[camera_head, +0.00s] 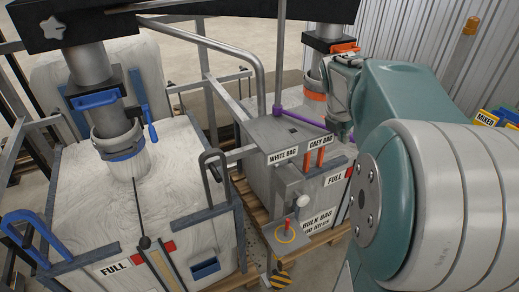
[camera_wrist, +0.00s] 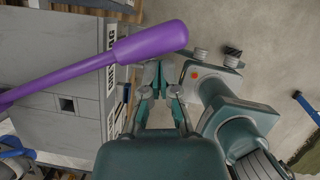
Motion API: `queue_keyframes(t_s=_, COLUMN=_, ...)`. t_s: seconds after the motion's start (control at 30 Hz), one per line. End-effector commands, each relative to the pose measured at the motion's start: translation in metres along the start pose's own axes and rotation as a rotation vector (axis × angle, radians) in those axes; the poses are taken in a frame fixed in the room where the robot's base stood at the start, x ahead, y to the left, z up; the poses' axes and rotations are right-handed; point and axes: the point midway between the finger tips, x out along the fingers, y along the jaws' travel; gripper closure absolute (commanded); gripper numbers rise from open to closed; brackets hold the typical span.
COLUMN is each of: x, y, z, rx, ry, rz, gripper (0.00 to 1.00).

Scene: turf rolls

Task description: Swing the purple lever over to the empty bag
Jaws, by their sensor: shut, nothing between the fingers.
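The purple lever (camera_head: 300,117) runs right from a thin upright rod above a grey plate, toward the side marked GREY BAG. In the wrist view the lever (camera_wrist: 100,60) crosses the upper left, its thick handle end just beyond my fingertips. My gripper (camera_head: 344,130) is at the handle end in the head view; in the wrist view the gripper (camera_wrist: 160,68) is shut and empty. I cannot tell whether it touches the lever. The white bag (camera_head: 75,190) is at left, with a FULL label. The grey bag (camera_head: 290,180) is at right, also by a FULL label, partly hidden.
A post with a red button (camera_head: 287,224) stands in front. My arm covers the right side.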

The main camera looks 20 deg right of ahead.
Motion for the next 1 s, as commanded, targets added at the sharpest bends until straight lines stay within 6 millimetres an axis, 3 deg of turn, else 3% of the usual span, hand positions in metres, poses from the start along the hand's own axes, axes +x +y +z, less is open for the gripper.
queue_keyframes(t_s=0.37, x=0.007, y=0.005, z=0.022, rx=0.000, ry=-0.004, rz=0.001, gripper=1.00)
queue_keyframes(t_s=1.0, x=0.011, y=0.006, z=0.028, rx=0.000, ry=-0.003, rz=0.001, gripper=1.00)
